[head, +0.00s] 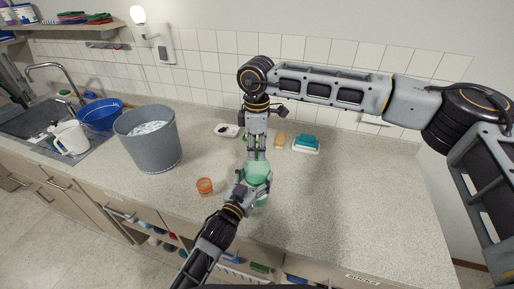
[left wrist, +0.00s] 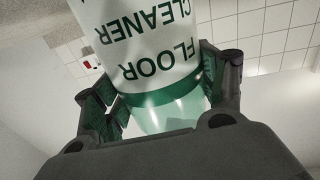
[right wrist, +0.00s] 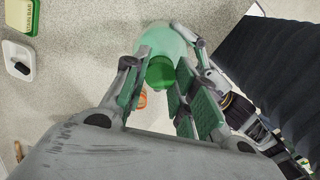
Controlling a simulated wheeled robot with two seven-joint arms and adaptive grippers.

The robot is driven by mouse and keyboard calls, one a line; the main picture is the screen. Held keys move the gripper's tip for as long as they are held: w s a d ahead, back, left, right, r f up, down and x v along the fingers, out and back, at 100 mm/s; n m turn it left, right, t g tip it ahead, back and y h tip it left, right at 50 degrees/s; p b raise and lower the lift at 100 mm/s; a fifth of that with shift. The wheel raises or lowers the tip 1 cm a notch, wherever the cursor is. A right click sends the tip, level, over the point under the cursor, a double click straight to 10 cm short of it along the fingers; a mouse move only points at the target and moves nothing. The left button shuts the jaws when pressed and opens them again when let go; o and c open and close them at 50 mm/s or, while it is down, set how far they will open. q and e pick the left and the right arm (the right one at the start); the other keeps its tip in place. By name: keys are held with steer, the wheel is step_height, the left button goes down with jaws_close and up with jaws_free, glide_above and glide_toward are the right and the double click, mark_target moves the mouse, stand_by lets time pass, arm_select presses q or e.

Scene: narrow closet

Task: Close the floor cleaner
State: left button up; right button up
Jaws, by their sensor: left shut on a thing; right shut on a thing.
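The floor cleaner (head: 259,174) is a translucent green bottle with a white label, held over the counter in the head view. Its label reads FLOOR CLEANER in the left wrist view (left wrist: 155,55). My left gripper (head: 248,188) is shut around the bottle's side. My right gripper (head: 256,150) comes down from above and is shut at the bottle's top. In the right wrist view, a darker green cap (right wrist: 160,72) sits between its fingers, over the bottle (right wrist: 165,38). I cannot tell whether the cap is seated on the neck.
A small orange-lidded jar (head: 205,186) stands left of the bottle. A grey bucket (head: 150,150) stands further left, near a blue basin (head: 98,118) and white jug (head: 68,138). A white dish (head: 227,131) and teal-topped box (head: 306,143) lie behind. The counter's right is clear.

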steer(key=shift+m, duration=1)
steer(key=o, duration=0.7)
steer(key=shift+c, duration=0.2)
steer(key=shift+r, duration=0.15)
steer(key=shift+r, duration=2.1)
steer(key=shift+f, duration=0.15)
steer(key=shift+c, duration=0.3)
